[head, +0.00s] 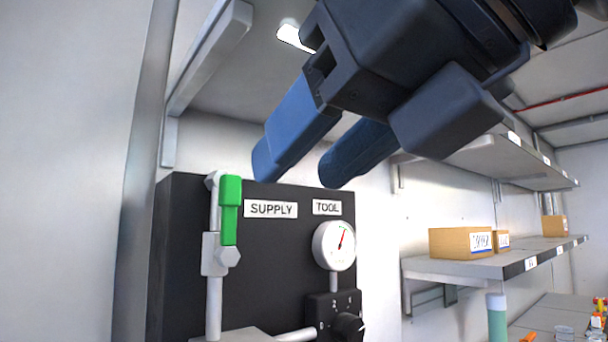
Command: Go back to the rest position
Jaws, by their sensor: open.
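My gripper (294,172) is in the upper middle of the head view, with its two blue fingers apart and nothing between them. It hangs in front of the top edge of a black panel (180,255). The panel carries a SUPPLY label (271,209) and a TOOL label (327,207). A green valve handle (230,210) stands upright along a pale pipe at the left, apart from the fingers. A round gauge (334,246) with a red needle sits below the TOOL label. A black dial (348,327) is below it, partly cut off by the frame.
A shelf (500,263) with cardboard boxes (462,242) is at the right. Another shelf (490,160) is above it. A bracketed shelf (210,60) is at the upper left, near my gripper. A cluttered bench (560,315) is at the lower right.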

